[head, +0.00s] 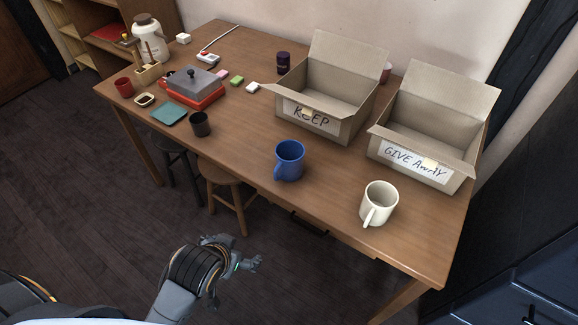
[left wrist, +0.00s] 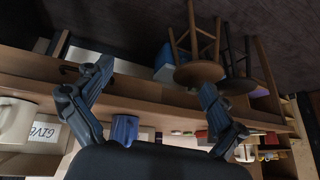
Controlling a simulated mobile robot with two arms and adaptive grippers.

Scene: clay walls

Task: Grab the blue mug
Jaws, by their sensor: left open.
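The blue mug (head: 289,160) stands upright near the front edge of the wooden table (head: 330,215), its handle toward the lower left. In the left wrist view, the blue mug (left wrist: 124,129) appears between the fingers, nearer the left one. My left gripper (head: 243,254) is open and empty, in front of the table and below its top, apart from the mug. Its spread fingers also show in the left wrist view (left wrist: 155,82). My right gripper is not in view.
A cream mug (head: 379,204) stands right of the blue mug, a dark cup (head: 200,124) to its left. Behind are open cardboard boxes labelled KEEP (head: 352,128) and GIVE AWAY (head: 455,180). Wooden stools (head: 222,181) stand under the front edge. Table around the blue mug is clear.

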